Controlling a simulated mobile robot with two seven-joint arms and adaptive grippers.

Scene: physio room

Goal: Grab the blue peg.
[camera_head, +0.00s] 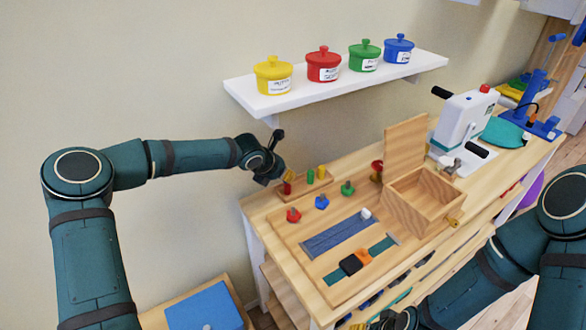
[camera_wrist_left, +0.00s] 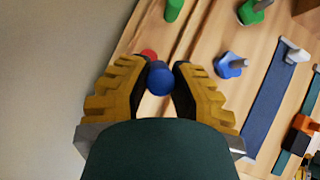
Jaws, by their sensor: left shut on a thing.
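The blue peg (camera_wrist_left: 160,78) is between the yellow ridged fingers of my left gripper (camera_wrist_left: 158,82) in the left wrist view. The fingers close on it from both sides. In the head view my left gripper (camera_head: 284,180) is at the left end of the wooden table, over the peg rack (camera_head: 304,187); the blue peg cannot be made out there. A red peg (camera_head: 287,187) stands just below the gripper, and green (camera_head: 310,176) and yellow (camera_head: 322,171) pegs stand to its right. My right gripper (camera_head: 395,319) is low at the bottom edge, partly cut off.
Red (camera_head: 293,215), blue (camera_head: 322,202) and green (camera_head: 348,188) knobs sit on the table near the rack. A blue strip (camera_head: 340,235) and an open wooden box (camera_head: 422,200) lie farther right. A white shelf (camera_head: 340,86) with lidded pots hangs above.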

